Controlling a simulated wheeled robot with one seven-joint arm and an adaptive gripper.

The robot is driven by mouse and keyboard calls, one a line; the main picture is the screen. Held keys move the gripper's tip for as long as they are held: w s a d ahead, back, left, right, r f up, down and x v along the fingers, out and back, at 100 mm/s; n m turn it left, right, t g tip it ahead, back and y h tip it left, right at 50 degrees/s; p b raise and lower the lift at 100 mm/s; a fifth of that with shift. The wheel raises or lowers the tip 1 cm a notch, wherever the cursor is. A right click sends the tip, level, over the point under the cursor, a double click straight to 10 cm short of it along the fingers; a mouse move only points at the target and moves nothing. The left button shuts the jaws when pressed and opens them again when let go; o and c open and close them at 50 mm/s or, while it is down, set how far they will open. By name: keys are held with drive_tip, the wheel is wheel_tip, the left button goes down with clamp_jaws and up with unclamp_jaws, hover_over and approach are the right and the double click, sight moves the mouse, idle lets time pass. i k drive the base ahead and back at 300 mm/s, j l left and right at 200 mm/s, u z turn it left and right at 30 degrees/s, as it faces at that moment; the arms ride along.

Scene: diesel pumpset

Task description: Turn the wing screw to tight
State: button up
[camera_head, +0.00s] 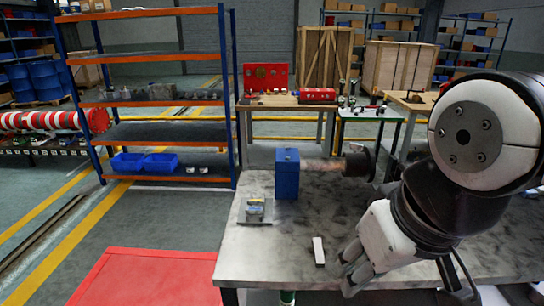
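I cannot make out the wing screw in the head view; it is too small to tell or hidden. A blue block-shaped unit (287,174) stands upright on the grey worktable (290,230). A brownish horizontal cylinder (322,166) runs from its right side to a dark round part (359,162) near my arm. My gripper (347,277) is low over the table's front part, in front of and to the right of the blue unit and apart from it. Its fingers point down and left, and I cannot tell whether they are open or shut.
A small white bar (318,250) lies just left of my gripper. A small flat item (255,208) with a dark rod before it lies near the table's left edge. A red platform (140,277) is at front left. A blue-and-orange shelf (165,95) stands behind.

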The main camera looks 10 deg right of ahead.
sight(356, 147)
drive_tip(key=i+l+z, duration=0.25)
drive_tip(key=i, duration=0.15)
drive_tip(key=i+l+z, duration=0.1)
drive_tip(key=i+z, duration=0.2)
drive_tip(key=i, duration=0.1)
